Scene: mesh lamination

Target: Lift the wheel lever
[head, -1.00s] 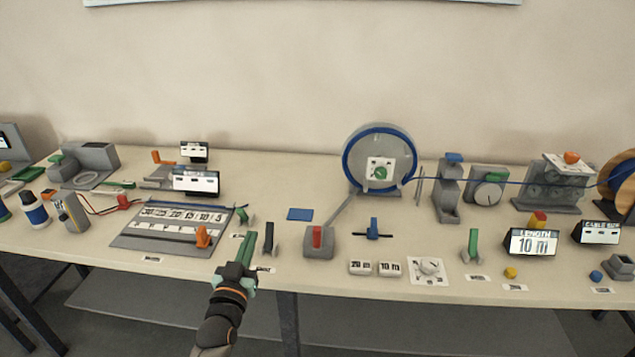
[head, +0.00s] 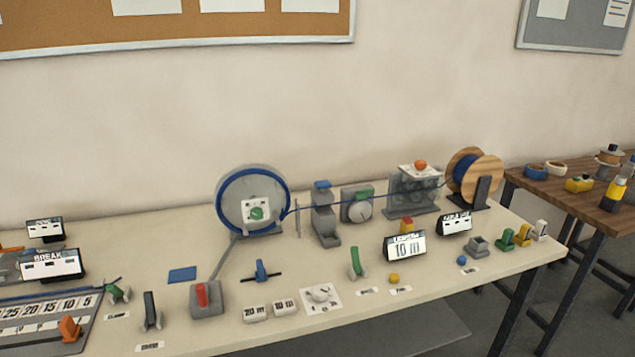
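A large grey wheel with a blue rim (head: 222,213) stands upright at the back of the bench. A green piece on a white square sits at its centre (head: 257,213). A grey bar (head: 224,258) runs from this box toward the wheel's base. A dark lever (head: 151,309) and green levers (head: 356,262) also stand along the front; the labels are too small to tell which is the wheel lever. Neither gripper is in view.
A blue cable (head: 380,201) runs from the wheel through several grey devices to a wooden spool (head: 484,172). Displays (head: 404,247) and small knobs stand along the front. A second, brown table (head: 560,200) is at the right.

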